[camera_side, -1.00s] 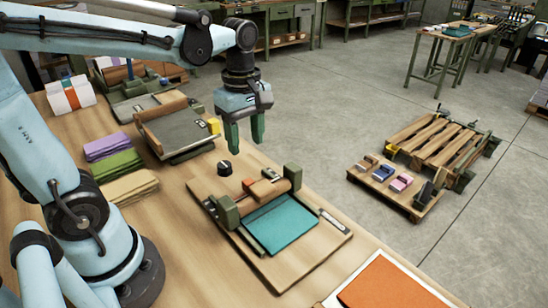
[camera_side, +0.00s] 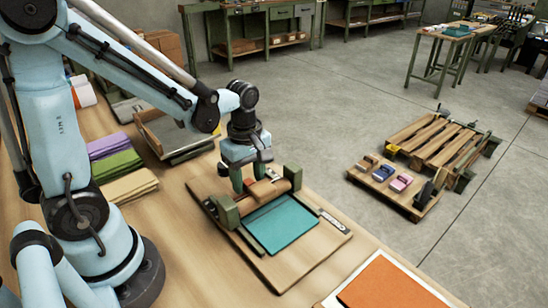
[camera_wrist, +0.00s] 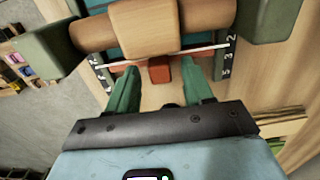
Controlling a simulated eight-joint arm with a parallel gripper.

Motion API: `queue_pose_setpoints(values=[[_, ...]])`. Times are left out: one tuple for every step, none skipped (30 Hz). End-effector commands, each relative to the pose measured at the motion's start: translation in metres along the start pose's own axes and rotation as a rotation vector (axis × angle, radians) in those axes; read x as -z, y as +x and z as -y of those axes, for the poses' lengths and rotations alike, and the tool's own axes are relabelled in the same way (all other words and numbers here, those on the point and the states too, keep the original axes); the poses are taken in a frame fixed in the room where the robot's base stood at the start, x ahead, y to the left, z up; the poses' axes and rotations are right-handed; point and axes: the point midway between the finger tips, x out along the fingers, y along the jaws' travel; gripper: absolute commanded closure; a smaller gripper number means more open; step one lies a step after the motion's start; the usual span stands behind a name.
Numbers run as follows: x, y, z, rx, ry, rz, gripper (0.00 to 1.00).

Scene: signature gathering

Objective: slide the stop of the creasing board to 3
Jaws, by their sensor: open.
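The creasing board (camera_side: 310,247) lies on the wooden bench, with green end blocks, a brown roller, a wooden block and a teal sheet (camera_side: 283,222) on it. In the wrist view the red stop (camera_wrist: 160,72) has a tab between my green fingers and a bar running toward numbered scales (camera_wrist: 227,62) on both sides. My gripper (camera_side: 243,186) is open and pointing down at the back of the board; it also shows in the wrist view (camera_wrist: 161,88). The fingers stand apart from the tab on both sides. The stop's exact scale reading is not clear.
Purple, green and tan stacks (camera_side: 120,164) lie left of the board. An orange sheet (camera_side: 390,286) lies at the front right. The roller (camera_wrist: 90,32) and wooden block (camera_wrist: 145,27) sit close to my fingers.

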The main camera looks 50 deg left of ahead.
Motion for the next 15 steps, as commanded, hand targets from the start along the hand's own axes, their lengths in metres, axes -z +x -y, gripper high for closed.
queue_pose_setpoints(values=[[0.0, 0.0007, -0.0001, 0.0, 0.0, 0.0, 0.49], [0.0, 0.0009, -0.0001, 0.0, 0.0, 0.0, 0.49], [0.0, 0.0009, -0.0001, 0.0, 0.0, 0.0, 0.49], [0.0, 0.0009, -0.0001, 0.0, 0.0, 0.0, 0.49], [0.0, 0.0009, -0.0001, 0.0, 0.0, 0.0, 0.49], [0.0, 0.0008, -0.0001, 0.0, 0.0, 0.0, 0.49], [0.0, 0.0008, -0.0001, 0.0, 0.0, 0.0, 0.49], [0.0, 0.0008, -0.0001, 0.0, 0.0, 0.0, 0.49], [0.0, 0.0008, -0.0001, 0.0, 0.0, 0.0, 0.55], [0.0, 0.0007, -0.0001, 0.0, 0.0, 0.0, 0.6], [0.0, 0.0007, -0.0001, 0.0, 0.0, 0.0, 0.64], [0.0, 0.0007, -0.0001, 0.0, 0.0, 0.0, 0.7], [0.0, 0.0007, -0.0001, 0.0, 0.0, 0.0, 0.75], [0.0, 0.0007, -0.0001, 0.0, 0.0, 0.0, 0.8], [0.0, 0.0006, -0.0001, 0.0, 0.0, 0.0, 0.86]])
